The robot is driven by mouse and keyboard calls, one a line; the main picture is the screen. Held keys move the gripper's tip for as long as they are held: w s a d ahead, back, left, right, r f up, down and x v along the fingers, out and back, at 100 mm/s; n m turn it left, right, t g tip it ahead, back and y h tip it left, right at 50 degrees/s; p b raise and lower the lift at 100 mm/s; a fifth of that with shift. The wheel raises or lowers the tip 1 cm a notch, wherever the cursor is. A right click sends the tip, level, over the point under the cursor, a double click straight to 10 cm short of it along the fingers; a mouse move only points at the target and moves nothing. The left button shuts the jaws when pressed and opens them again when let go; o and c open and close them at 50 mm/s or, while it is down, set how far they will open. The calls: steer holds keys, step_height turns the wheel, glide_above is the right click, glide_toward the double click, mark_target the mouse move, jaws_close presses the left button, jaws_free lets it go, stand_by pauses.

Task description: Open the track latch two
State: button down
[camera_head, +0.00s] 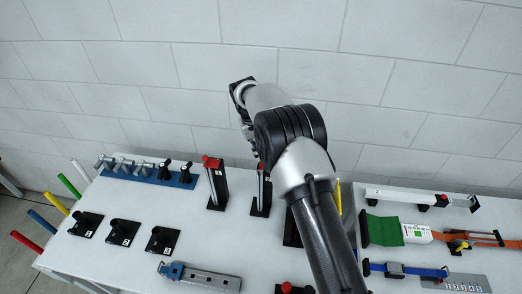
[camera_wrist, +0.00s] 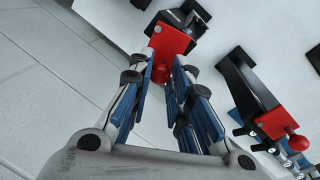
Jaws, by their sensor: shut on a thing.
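In the wrist view my gripper (camera_wrist: 160,76) is closed around a red handle with a round knob (camera_wrist: 161,72), which belongs to a black latch (camera_wrist: 182,18) with a red plate (camera_wrist: 170,44). No number on this latch is readable. A second black latch (camera_wrist: 246,88) with a red end and red ball knob (camera_wrist: 298,143) lies to the right, apart from my fingers. In the head view several upright black latches stand on the table; the left one (camera_head: 216,187) has a red top, and a middle one (camera_head: 262,192) is partly behind my arm. My fingers are mostly hidden there.
The white table (camera_head: 130,255) also holds a blue rail of toggles (camera_head: 150,172), several black knobs (camera_head: 122,232), a blue-grey latch (camera_head: 200,277), and straps and buckles at right, including a green strap (camera_head: 384,230). Coloured handles stick out at left. A tiled wall (camera_head: 150,60) stands close behind.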

steer(key=c, duration=1.5)
jaws_free()
steer(key=shift+o, duration=0.2)
steer(key=shift+r, duration=0.1)
step_height(320, 180, up, 12)
steer(key=a, duration=0.2)
steer(key=shift+s, duration=0.3)
steer(key=shift+a+f, duration=0.1)
steer(key=shift+f, duration=0.15)
